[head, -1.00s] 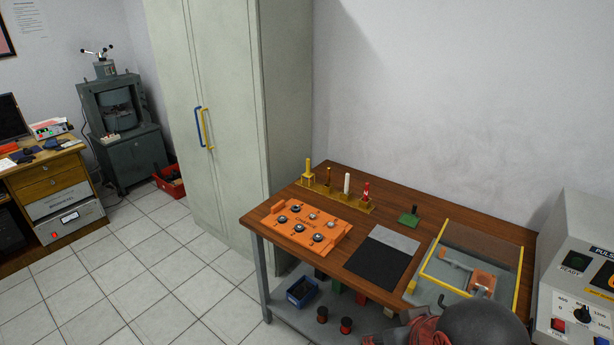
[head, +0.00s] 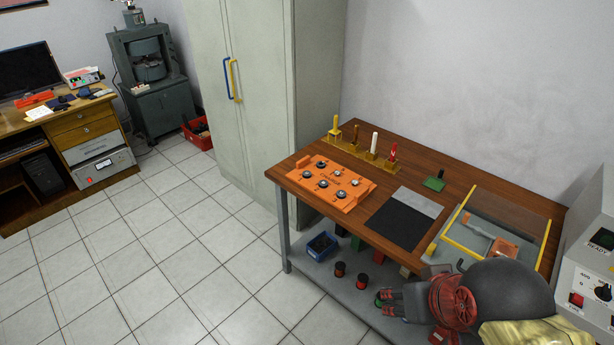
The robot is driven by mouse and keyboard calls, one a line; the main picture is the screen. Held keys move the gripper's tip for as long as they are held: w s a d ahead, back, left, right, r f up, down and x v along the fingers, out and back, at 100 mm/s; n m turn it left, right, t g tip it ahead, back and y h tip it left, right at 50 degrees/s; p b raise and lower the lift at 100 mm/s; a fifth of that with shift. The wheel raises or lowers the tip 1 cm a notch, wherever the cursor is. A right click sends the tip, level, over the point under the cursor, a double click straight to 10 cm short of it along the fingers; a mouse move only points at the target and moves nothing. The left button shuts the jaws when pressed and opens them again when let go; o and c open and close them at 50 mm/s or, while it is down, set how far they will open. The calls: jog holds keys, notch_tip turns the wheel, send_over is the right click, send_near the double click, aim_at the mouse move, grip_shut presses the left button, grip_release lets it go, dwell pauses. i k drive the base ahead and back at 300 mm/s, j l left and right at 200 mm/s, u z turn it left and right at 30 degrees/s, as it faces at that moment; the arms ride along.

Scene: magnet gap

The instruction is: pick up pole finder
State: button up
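My gripper (head: 382,298) is at the lower right, in front of the bench and well away from the rack. Its dark fingers are small in view, and their opening is unclear.
A grey control box (head: 590,260) stands at right. The tiled floor at left is clear.

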aim_at(335, 140)
jog(key=i+j+u, duration=0.6)
jog(key=i+j, duration=0.2)
jog(key=i+j+u, duration=0.35)
jog(key=i, duration=0.5)
jog(key=i+u, duration=0.3)
jog(key=i, duration=0.5)
jog(key=i+z, duration=0.3)
jog(key=z, duration=0.15)
jog(key=i+j+z, duration=0.1)
jog(key=i+z, duration=0.2)
jog(key=z, duration=0.15)
jog(key=i+j+z, duration=0.2)
jog(key=z, duration=0.25)
jog(key=i+z, duration=0.25)
jog(key=z, duration=0.2)
jog(key=i+z, duration=0.25)
jog(key=z, duration=0.2)
jog(key=i+j+z, duration=0.15)
jog(key=z, duration=0.3)
jog(key=i+j+z, duration=0.2)
jog(key=z, duration=0.25)
jog(key=i+j+z, duration=0.25)
jog(key=z, duration=0.2)
jog(key=i+j+z, duration=0.15)
jog(key=j, duration=0.15)
jog(key=i+j+z, duration=0.1)
jog(key=j, duration=0.2)
jog(key=i, duration=0.05)
